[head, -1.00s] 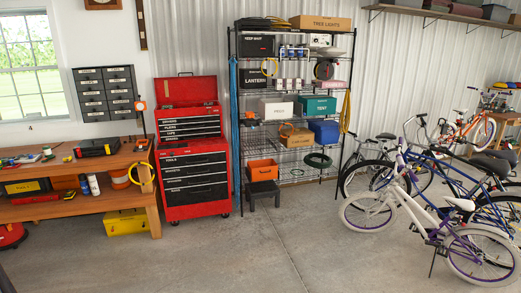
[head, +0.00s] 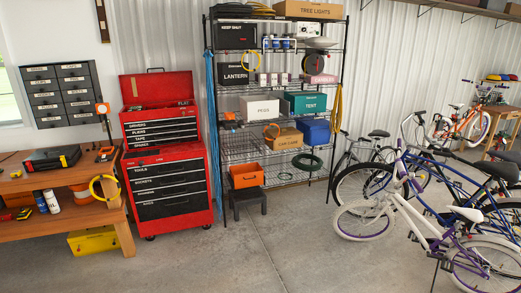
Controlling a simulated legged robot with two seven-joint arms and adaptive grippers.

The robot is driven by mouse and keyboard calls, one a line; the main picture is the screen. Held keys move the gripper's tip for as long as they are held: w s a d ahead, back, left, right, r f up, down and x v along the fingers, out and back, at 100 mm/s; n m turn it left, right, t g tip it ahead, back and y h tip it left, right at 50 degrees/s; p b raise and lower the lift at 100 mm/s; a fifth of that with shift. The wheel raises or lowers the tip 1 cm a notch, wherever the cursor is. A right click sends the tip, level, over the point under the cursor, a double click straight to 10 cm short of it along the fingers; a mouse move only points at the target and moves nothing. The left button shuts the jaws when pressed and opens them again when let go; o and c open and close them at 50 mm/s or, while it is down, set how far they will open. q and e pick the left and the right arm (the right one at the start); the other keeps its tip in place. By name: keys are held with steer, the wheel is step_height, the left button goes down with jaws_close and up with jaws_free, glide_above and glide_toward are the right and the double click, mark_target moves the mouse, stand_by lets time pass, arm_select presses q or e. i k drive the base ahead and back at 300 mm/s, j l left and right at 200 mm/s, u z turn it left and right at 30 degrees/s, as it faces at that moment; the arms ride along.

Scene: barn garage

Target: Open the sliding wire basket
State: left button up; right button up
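A black wire shelving rack (head: 349,75) stands against the corrugated wall in the middle of the head view. On its left side, below the white PEGS box (head: 260,108), a dark wire mesh front (head: 238,146) shows, which looks like the sliding wire basket. It is small in the picture, and I cannot tell whether it is pushed in or partly out. The brown car care box (head: 285,138) sits to its right. Neither of my grippers is in view, and nothing touches the rack.
A red tool chest (head: 165,190) stands left of the rack, beside a wooden workbench (head: 60,225). A dark step stool (head: 248,201) stands on the floor before the rack, below an orange bin (head: 246,176). Several bicycles (head: 430,215) fill the right. The concrete floor (head: 270,255) in the middle is clear.

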mark_target(250, 148)
steer(key=i+z, duration=0.2)
steer(key=i, duration=2.1)
